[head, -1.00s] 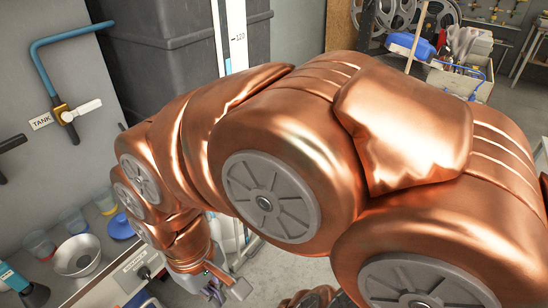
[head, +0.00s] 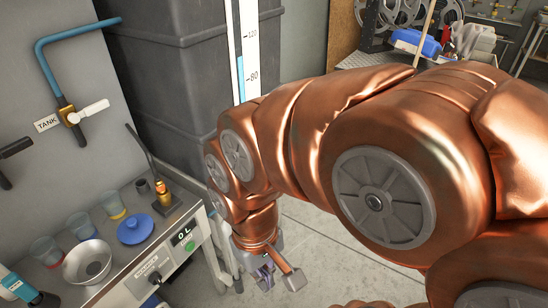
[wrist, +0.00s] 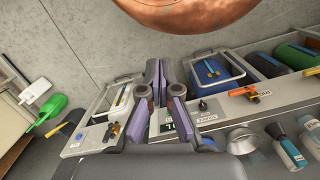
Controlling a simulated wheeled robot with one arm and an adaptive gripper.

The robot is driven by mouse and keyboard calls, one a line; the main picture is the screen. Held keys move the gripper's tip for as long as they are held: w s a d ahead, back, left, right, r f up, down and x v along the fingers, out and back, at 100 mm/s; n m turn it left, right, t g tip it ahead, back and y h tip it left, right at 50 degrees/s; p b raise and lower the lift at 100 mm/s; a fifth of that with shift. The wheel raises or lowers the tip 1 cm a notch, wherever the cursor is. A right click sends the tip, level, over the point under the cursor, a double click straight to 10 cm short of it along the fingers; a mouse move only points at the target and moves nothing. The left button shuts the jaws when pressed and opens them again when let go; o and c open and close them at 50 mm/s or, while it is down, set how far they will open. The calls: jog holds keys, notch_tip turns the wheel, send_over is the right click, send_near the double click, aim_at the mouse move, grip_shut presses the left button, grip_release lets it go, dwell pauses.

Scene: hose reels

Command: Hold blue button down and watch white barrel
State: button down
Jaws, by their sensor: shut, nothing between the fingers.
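My gripper (head: 271,276) hangs at the end of the copper-coloured arm, to the right of the bench in the head view. Its purple fingers (wrist: 158,82) are together in the wrist view, with nothing held. A blue round lid-like piece with a knob (head: 135,229) lies on the bench top. A small white container (wrist: 39,90) lies at the left of the wrist view.
The bench holds a metal bowl (head: 87,262) and several clear cups. A valve labelled TANK (head: 75,114) is on the wall panel. A dark grey tank (head: 165,70) with a white level gauge (head: 249,45) stands behind. Grey floor (head: 325,245) is open right of my gripper.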

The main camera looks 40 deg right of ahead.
jog(key=w+d+f+t+h+b, duration=0.25)
jog(key=w+d+f+b, duration=0.35)
jog(key=w+d, duration=0.45)
jog(key=w+d+f+m+t+h+b, duration=0.1)
jog(key=w+d+f+t+h+b, duration=0.15)
jog(key=w+d+f+b, duration=0.6)
jog(key=w+d+f+t+h+b, duration=0.1)
jog(key=w+d+f+t+b, duration=0.35)
jog(key=w+d, duration=0.85)
jog(key=w+d+f+n+t+h+b, duration=0.1)
jog(key=w+d+f+t+b, duration=0.3)
jog(key=d+f+b, duration=0.4)
jog(key=w+d+f+n+t+h+b, duration=0.2)
jog(key=w+d+f+n+t+b, duration=0.2)
jog(key=d, duration=0.9)
jog(key=w+f+b, duration=0.3)
jog(key=f+b, duration=0.1)
jog(key=b, duration=0.1)
jog(key=shift+f, duration=0.25)
jog(key=shift+t, duration=0.25)
jog(key=w+a+b, duration=0.2)
jog(key=w+b, duration=0.1)
jog(key=w, duration=0.5)
jog(key=shift+w+a, duration=0.25)
